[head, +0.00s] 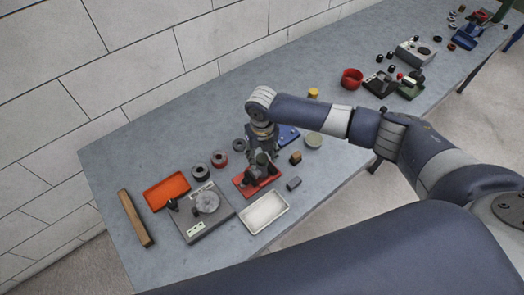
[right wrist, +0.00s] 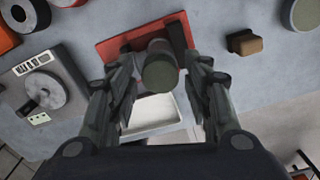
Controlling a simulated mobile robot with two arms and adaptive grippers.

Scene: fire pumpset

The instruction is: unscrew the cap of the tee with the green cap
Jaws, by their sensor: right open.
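The tee with the green cap stands on a red base plate (head: 241,183) near the middle of the table; in the head view my gripper hides most of it. In the right wrist view, the dark dull-green cap (right wrist: 159,70) faces the camera above the red plate (right wrist: 113,47). My right gripper (head: 262,168) is over the plate from above. In the right wrist view its two fingers (right wrist: 161,78) are spread, one on each side of the cap, with visible gaps. I cannot tell the height of the fingertips relative to the cap. My left gripper is not in view.
A white tray (head: 265,213) lies in front of the plate. A grey device with a round disc (head: 206,202), an orange tray (head: 167,191) and a wooden bar (head: 134,218) are to the left. A brown block (head: 296,158) and a grey block (head: 293,184) are close on the right.

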